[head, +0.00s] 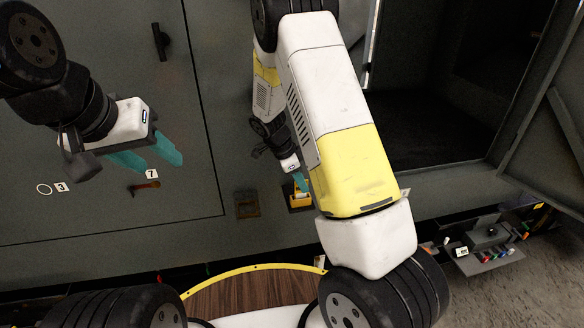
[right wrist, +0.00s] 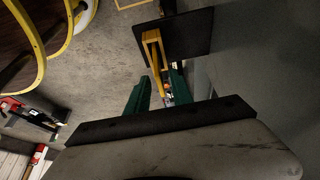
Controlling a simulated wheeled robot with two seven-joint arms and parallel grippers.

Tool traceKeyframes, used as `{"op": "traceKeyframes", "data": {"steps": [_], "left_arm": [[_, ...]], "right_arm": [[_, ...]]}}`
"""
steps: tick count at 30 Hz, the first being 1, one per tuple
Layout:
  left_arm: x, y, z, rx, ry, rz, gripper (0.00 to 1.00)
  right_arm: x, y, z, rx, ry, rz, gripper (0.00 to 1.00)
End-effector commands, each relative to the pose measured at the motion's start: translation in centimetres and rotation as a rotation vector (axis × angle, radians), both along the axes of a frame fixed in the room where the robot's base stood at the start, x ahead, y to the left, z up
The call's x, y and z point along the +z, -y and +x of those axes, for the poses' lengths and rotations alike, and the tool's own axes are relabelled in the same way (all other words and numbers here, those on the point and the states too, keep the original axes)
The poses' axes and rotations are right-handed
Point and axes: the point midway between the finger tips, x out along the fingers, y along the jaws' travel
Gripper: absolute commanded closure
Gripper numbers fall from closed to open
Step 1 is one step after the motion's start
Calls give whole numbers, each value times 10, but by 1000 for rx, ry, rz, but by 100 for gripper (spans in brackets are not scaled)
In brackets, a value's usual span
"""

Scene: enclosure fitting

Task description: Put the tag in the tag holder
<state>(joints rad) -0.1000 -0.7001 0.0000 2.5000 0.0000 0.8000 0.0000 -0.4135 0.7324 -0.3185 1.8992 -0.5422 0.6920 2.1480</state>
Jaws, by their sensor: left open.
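My left gripper (head: 155,158) is open and empty in front of the grey door, up and left of the label 7. My right gripper (head: 299,183) is low by the enclosure wall, just above a yellow holder-like piece (head: 300,201) on a dark plate. In the right wrist view its green fingers (right wrist: 158,92) stand apart. The yellow piece (right wrist: 153,48) shows beyond and between them. Small orange and blue spots show by the right-hand finger; I cannot tell what they are or whether they are gripped. I cannot identify the tag for certain.
A brown square plate (head: 247,204) is on the wall left of the yellow piece. The door has a black handle (head: 161,42), a ring and a red-brown handled item (head: 145,187). The enclosure stands open at right. A grey tray (head: 490,258) holds small coloured parts.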

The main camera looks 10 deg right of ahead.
Motion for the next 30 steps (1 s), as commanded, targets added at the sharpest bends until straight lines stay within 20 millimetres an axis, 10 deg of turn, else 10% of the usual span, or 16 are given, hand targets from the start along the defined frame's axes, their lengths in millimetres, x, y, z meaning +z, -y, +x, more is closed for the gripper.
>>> {"op": "traceKeyframes", "data": {"steps": [10,30], "left_arm": [[0,0,0,0,0,0,50],[0,0,0,0,0,0,50]], "right_arm": [[9,-3,1,1,2,0,73],[112,-45,-2,3,0,2,73]]}}
